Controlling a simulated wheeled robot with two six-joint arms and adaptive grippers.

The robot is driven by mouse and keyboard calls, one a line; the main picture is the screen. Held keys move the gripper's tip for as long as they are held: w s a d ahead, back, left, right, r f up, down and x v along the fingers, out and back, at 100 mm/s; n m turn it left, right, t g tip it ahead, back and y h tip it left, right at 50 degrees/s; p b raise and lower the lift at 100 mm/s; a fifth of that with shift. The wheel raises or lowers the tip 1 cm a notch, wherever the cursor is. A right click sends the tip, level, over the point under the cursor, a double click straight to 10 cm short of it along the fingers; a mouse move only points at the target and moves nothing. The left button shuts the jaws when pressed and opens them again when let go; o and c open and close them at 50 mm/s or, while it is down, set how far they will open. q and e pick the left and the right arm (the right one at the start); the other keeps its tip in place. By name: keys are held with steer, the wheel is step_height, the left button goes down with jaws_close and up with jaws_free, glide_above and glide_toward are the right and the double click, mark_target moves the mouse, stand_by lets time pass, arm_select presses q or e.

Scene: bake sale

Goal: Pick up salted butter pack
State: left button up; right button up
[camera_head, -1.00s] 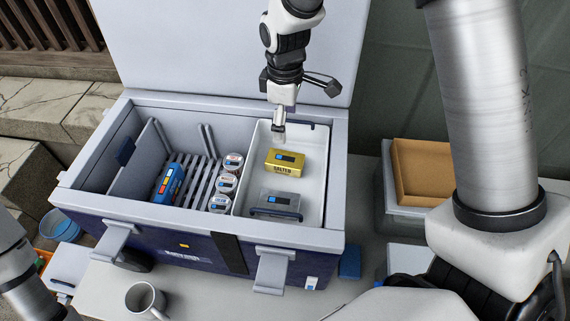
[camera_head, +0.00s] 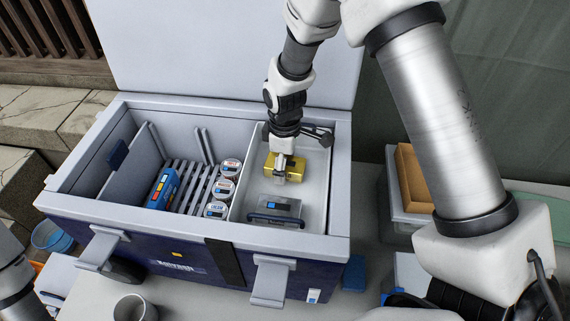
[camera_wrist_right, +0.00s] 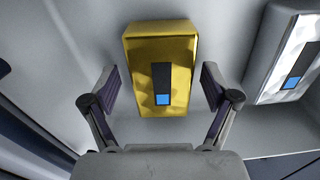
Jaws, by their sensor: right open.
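The salted butter pack (camera_head: 297,168) is a gold block with a dark and blue label. It lies in the white tray (camera_head: 317,190) on the right side of the cool box. My right gripper (camera_head: 281,176) is over it and covers part of it. In the right wrist view the pack (camera_wrist_right: 160,50) lies between and ahead of the open fingers (camera_wrist_right: 161,88), with a gap on each side. I cannot tell whether the fingertips are down level with the pack. My left gripper is out of view; only part of my left arm shows.
A silver pack (camera_head: 275,207) lies in the same tray, nearer the front; it also shows in the right wrist view (camera_wrist_right: 290,60). Left of the tray are several round tubs (camera_head: 223,188) and a blue pack (camera_head: 164,187) on a slatted rack. The box walls (camera_head: 190,227) surround them.

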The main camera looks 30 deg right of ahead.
steer(key=shift+s+r, duration=0.1)
steer(key=shift+s, duration=0.05)
steer(key=c, duration=1.4)
